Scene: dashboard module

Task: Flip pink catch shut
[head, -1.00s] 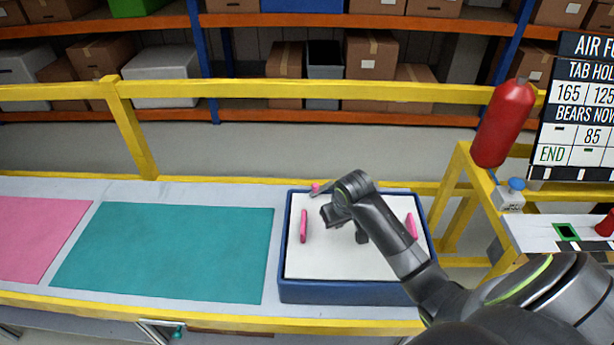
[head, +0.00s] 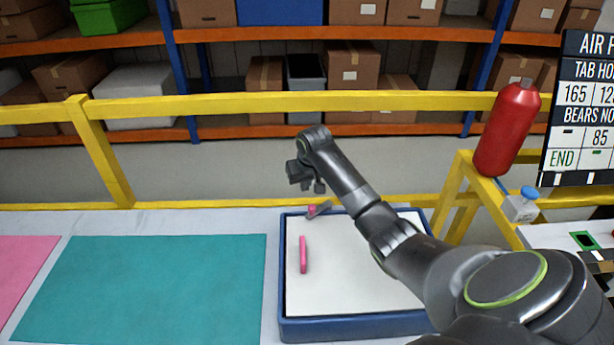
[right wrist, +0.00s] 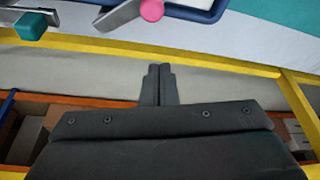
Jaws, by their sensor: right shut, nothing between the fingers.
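The pink catch (head: 312,209) is a small pink knob with a grey lever at the back edge of the blue-rimmed tray (head: 350,327). In the right wrist view its round pink end (right wrist: 152,10) and grey lever show at the top edge, partly cut off. I cannot tell whether the catch is shut. My right gripper (head: 306,186) is above and just behind the catch in the head view, apart from it. In the right wrist view its fingers (right wrist: 158,72) are together and empty. My left gripper is not in view.
A pink strip (head: 303,254) stands on the tray's white panel. A teal mat (head: 150,290) lies left of the tray. A yellow rail (head: 250,104) runs behind. A red bottle (head: 507,130) stands at the right. A teal knob (right wrist: 31,26) shows in the right wrist view.

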